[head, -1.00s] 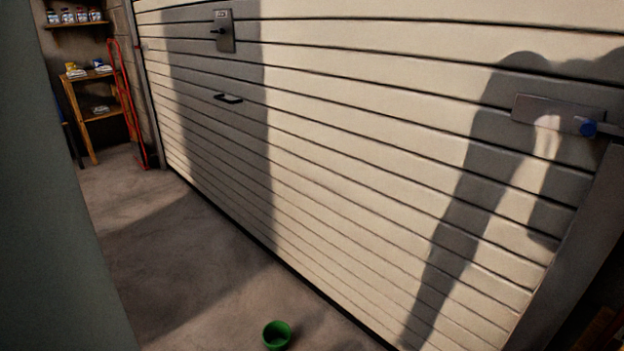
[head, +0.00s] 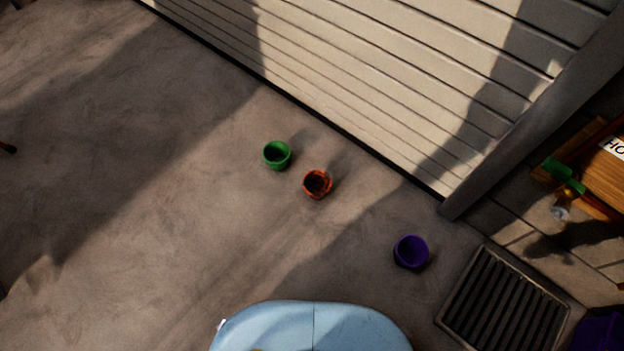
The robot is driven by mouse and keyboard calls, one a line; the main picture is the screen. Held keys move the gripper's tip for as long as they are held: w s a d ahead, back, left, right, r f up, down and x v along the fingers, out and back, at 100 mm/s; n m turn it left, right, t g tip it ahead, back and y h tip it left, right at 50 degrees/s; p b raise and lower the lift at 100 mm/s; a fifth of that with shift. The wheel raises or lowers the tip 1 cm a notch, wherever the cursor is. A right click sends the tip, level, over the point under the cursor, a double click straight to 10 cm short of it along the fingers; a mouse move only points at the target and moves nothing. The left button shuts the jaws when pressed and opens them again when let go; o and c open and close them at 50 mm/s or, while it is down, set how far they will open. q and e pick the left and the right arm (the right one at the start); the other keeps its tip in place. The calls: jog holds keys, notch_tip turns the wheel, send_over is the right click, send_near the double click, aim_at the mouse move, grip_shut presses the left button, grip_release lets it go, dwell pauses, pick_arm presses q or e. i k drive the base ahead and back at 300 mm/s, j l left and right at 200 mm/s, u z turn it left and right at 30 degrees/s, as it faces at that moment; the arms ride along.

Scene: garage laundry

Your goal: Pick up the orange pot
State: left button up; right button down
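The orange pot (head: 317,184) is a small round open pot, reddish orange with dark patches. It stands on the concrete floor near the middle of the head view, in front of the garage door. A green pot (head: 277,155) stands just to its upper left, a small gap apart. A purple pot (head: 411,252) stands to its lower right, farther off. Neither of my grippers shows in the head view.
The slatted garage door (head: 400,80) closes off the back. A floor drain grate (head: 503,302) lies at the lower right, near a purple object (head: 600,333). A wooden item (head: 606,176) stands at the right edge.

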aim_at(317, 183)
jog(key=z, duration=2.15)
jog(key=u, duration=0.6)
jog(key=i+j+u, duration=0.15)
jog(key=j+u, duration=0.15)
jog(key=u, duration=0.15)
jog(key=i+j+u, duration=0.15)
jog(key=u, duration=0.35)
jog(key=i+j, duration=0.05)
